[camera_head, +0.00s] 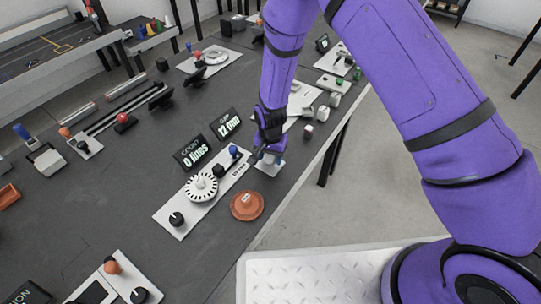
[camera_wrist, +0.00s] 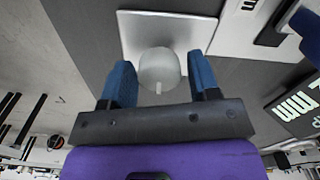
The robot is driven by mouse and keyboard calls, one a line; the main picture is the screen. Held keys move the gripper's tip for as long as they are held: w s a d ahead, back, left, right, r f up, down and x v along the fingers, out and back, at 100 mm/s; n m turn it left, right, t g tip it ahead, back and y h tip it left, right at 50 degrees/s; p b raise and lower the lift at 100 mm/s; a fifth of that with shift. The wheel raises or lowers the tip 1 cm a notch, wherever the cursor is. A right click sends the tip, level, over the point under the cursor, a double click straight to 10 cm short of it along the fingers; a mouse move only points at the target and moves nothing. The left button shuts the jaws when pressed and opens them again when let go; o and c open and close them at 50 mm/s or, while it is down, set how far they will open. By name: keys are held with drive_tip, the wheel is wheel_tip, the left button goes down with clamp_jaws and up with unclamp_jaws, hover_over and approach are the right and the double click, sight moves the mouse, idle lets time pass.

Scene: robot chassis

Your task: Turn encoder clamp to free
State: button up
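The encoder panel is a white plate (camera_head: 170,231) with a white slotted wheel (camera_head: 201,187), a black knob (camera_head: 177,219) and a blue-topped part (camera_head: 233,151). No label readable here says which part is the clamp. My gripper (camera_head: 267,156) is beside this panel's far end, over a small separate white plate (camera_head: 270,170). In the wrist view, a pale grey round knob (camera_wrist: 160,68) with a small pointer stands on that plate (camera_wrist: 205,32). My blue fingertips (camera_wrist: 163,80) are apart on either side of it, with a visible gap on the right.
A display reading "0 lines" (camera_head: 193,153) and one reading "12 mm" (camera_head: 226,124) stand behind the panel. An orange-brown disc (camera_head: 247,205) lies at the table's front edge. Small blocks (camera_head: 322,113) stand farther right. Bare table (camera_head: 110,195) lies left of the panel.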

drive_tip(key=c, duration=0.6)
drive_tip(key=shift+c, duration=0.2)
drive_tip(key=shift+n, duration=0.4)
drive_tip(key=n, duration=0.8)
drive_tip(key=shift+n, duration=0.3)
drive_tip(key=n, duration=0.4)
drive_tip(key=shift+n, duration=2.2)
